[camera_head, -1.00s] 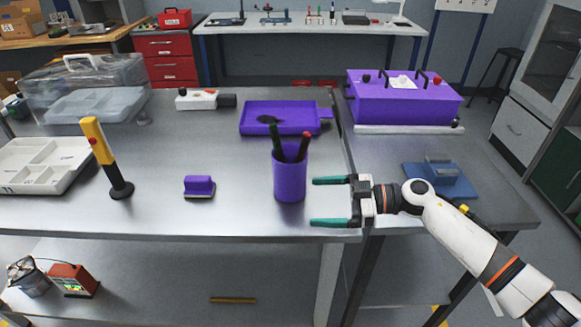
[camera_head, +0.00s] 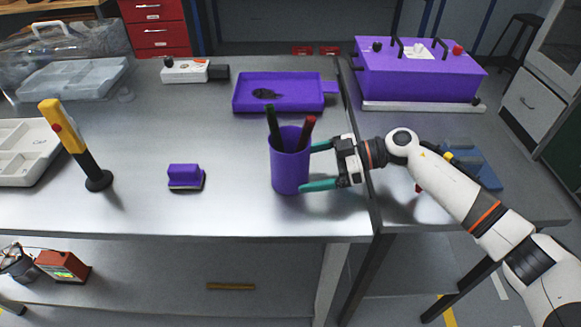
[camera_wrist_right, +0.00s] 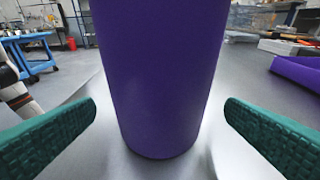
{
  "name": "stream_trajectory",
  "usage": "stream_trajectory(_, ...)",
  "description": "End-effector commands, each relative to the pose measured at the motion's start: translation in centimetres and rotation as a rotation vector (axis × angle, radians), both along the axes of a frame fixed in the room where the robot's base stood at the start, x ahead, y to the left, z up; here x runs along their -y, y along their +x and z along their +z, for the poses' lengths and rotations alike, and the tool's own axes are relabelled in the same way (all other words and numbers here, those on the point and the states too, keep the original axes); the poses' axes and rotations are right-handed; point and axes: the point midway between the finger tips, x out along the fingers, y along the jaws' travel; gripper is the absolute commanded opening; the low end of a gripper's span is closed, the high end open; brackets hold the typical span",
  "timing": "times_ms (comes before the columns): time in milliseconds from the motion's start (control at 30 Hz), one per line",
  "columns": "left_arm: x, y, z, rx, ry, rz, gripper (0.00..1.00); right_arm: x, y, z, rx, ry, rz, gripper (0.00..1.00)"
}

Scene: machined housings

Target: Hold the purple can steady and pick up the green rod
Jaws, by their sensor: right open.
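The purple can (camera_head: 289,168) stands upright near the table's front edge, and it fills the middle of the right wrist view (camera_wrist_right: 158,75). Two rods lean in it: a dark greenish rod (camera_head: 272,125) on the left and a dark rod with a red top (camera_head: 308,130) on the right. Their lower ends are hidden inside the can. My right gripper (camera_head: 308,167) is open at the can's right side. Its green fingers point at the can, the near tip overlapping its lower right edge. In the wrist view there are gaps between both fingers and the can. My left gripper is not seen.
A purple tray (camera_head: 240,104) lies behind the can. A purple block (camera_head: 185,177) and a yellow-black upright tool (camera_head: 73,145) stand to the left. A large purple box (camera_head: 415,78) is at the back right. The table between block and can is clear.

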Motion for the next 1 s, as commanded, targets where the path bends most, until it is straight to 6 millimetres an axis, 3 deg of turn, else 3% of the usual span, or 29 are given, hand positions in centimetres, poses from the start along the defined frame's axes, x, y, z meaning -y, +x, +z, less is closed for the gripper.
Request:
stream_trajectory(100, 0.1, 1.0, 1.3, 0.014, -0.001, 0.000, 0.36, -1.6, 0.0, -0.1, -0.002, 0.000, 0.002, 0.94)
stream_trajectory(300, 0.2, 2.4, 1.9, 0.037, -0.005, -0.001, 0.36, -3.2, 0.0, -0.8, -0.001, -0.001, 0.000, 0.94)
stream_trajectory(700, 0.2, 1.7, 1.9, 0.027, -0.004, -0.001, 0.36, -3.7, 0.0, -1.1, 0.001, 0.000, -0.001, 0.94)
stream_trajectory(900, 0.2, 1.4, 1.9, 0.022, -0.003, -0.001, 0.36, -3.7, 0.0, -1.1, 0.001, 0.000, -0.001, 0.64)
stream_trajectory(1000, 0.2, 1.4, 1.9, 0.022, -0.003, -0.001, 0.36, -3.7, 0.0, -1.1, 0.001, 0.000, -0.001, 0.64)
